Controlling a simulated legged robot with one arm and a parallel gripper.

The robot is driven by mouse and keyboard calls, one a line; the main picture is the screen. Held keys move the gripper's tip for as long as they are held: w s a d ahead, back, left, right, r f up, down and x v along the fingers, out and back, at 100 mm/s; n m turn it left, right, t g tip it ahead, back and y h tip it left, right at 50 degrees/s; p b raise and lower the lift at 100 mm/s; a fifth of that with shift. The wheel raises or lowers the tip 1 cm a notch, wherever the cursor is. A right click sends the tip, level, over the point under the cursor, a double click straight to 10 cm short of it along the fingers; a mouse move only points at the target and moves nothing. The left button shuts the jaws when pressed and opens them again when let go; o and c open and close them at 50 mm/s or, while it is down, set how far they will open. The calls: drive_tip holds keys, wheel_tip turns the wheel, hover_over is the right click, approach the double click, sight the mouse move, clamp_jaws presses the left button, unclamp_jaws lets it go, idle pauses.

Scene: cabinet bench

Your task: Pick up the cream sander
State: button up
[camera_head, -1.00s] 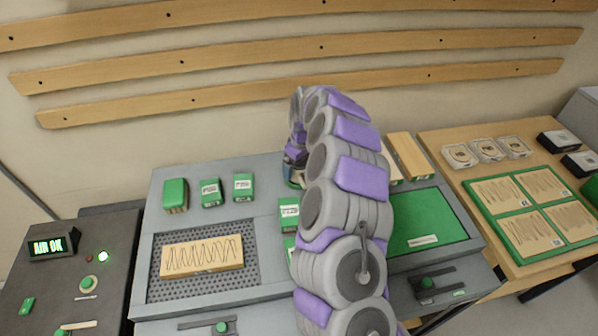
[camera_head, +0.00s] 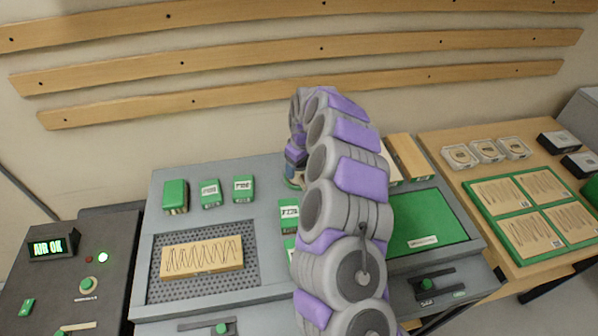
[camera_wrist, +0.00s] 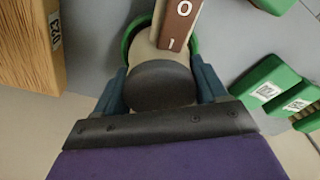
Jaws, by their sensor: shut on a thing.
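The cream sander (camera_wrist: 150,52) shows in the wrist view as a cream body with a dark round cap, a green ring at its base and a brown strip with white marks. My gripper (camera_wrist: 165,75) is shut on it, with one blue finger on each side of the body. In the head view my gripper (camera_head: 296,160) is at the back of the grey bench, and my arm hides most of the sander. Whether the sander touches the bench cannot be told.
Green blocks (camera_head: 211,193) stand on the bench to the left. A wooden board (camera_head: 202,257) lies on a perforated plate. A green mat (camera_head: 420,220) lies right of my arm. Wooden blocks (camera_head: 408,156) stand close by on the right. A control box (camera_head: 75,265) is far left.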

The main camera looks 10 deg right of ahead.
drive_tip(key=shift+r, duration=0.15)
drive_tip(key=shift+c, duration=0.2)
wheel_tip(320, 180, up, 10)
drive_tip(key=shift+f+p, duration=0.1)
drive_tip(key=shift+p, duration=1.15)
